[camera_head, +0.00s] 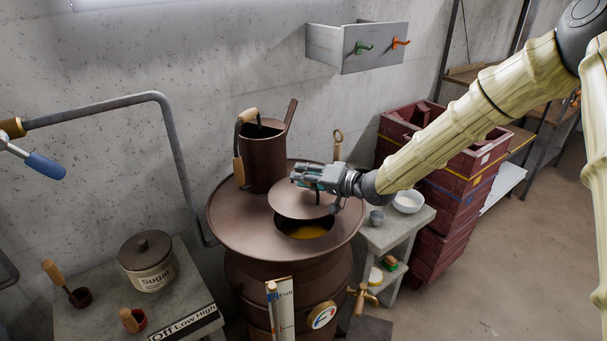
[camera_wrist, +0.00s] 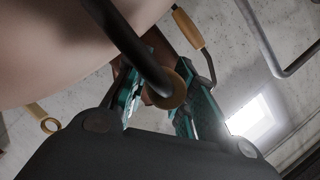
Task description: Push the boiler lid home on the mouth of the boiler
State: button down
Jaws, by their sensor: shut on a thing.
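The boiler (camera_head: 235,228) is a large brown drum with a wide flat top. Its round mouth (camera_head: 306,231) shows yellowish liquid inside. The brown boiler lid (camera_head: 292,200) hangs over the back part of the mouth, leaving the front part uncovered. My gripper (camera_head: 318,178) is above the lid. In the wrist view my gripper (camera_wrist: 160,92) has its teal fingers on either side of a dark bar with a tan ring, the lid's handle (camera_wrist: 135,45). The pale underside or face of the lid (camera_wrist: 50,40) fills the upper left there. Whether the lid touches the boiler top is unclear.
A brown watering can (camera_head: 262,160) stands on the boiler top behind the lid. A bent pipe (camera_head: 170,130) rises at the left. A side table (camera_head: 415,222) with a white bowl (camera_head: 408,202) and stacked red crates (camera_head: 455,205) stand at the right. A sugar jar (camera_head: 148,262) sits at lower left.

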aim_at(297, 190)
jog(key=shift+s+f+b, duration=0.45)
jog(key=shift+s+f, duration=0.05)
jog(key=shift+f, duration=0.05)
jog(key=shift+w+f+b, duration=0.15)
jog(key=shift+f+b, duration=0.05)
jog(key=shift+f, duration=0.35)
jog(key=shift+w+f+b, duration=0.15)
jog(key=shift+f+b, duration=0.05)
jog(key=shift+f, duration=0.35)
jog(key=shift+s+f+b, duration=0.2)
jog(key=shift+f+b, duration=0.2)
jog(key=shift+f, duration=0.35)
jog(key=shift+w+f, duration=0.1)
jog(key=shift+w, duration=0.05)
jog(key=shift+s, duration=0.2)
jog(key=shift+w+p, duration=0.15)
jog(key=shift+p, duration=0.15)
jog(key=shift+f+b, duration=0.7)
jog(key=shift+f, duration=0.65)
jog(key=c, duration=1.1)
grip_release()
